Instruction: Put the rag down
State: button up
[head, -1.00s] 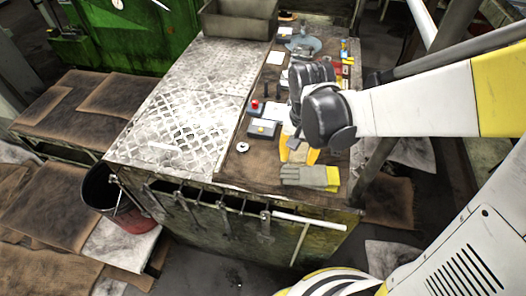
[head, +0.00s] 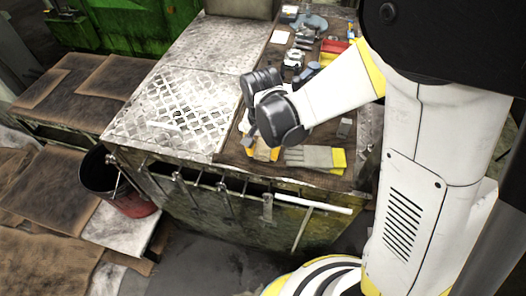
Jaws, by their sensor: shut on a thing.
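My gripper (head: 262,154), with yellow fingers, is low over the near part of the brown worktop, left of the work gloves. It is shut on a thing. The dark wrist covers much of it, and I cannot make out the held thing or tell whether it is the rag. A crumpled blue-grey cloth (head: 312,22) lies at the far end of the worktop, well away from my gripper.
Grey-and-yellow work gloves (head: 315,157) lie just right of my gripper near the front edge. Tools hang along the bench front. A bucket (head: 118,185) stands at the left.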

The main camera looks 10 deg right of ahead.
aim_at(263, 151)
jog(key=o, duration=1)
jog(key=shift+f, duration=0.1)
jog(key=shift+o, duration=0.2)
notch_tip(263, 151, up, 12)
jog(key=p, duration=0.4)
jog(key=s+d+r+n+t, duration=0.2)
jog(key=s+d+r+t, duration=0.1)
jog(key=d, duration=0.4)
jog(key=s+d+r+n+t, duration=0.1)
jog(key=s+d+r+t, duration=0.2)
jog(key=s+d+r, duration=0.3)
jog(key=shift+s+d+r+n+t, duration=0.3)
jog(key=shift+d+r+n+t, duration=0.15)
jog(key=shift+r, duration=0.15)
jog(key=shift+f+b, duration=0.1)
jog(key=shift+b, duration=0.25)
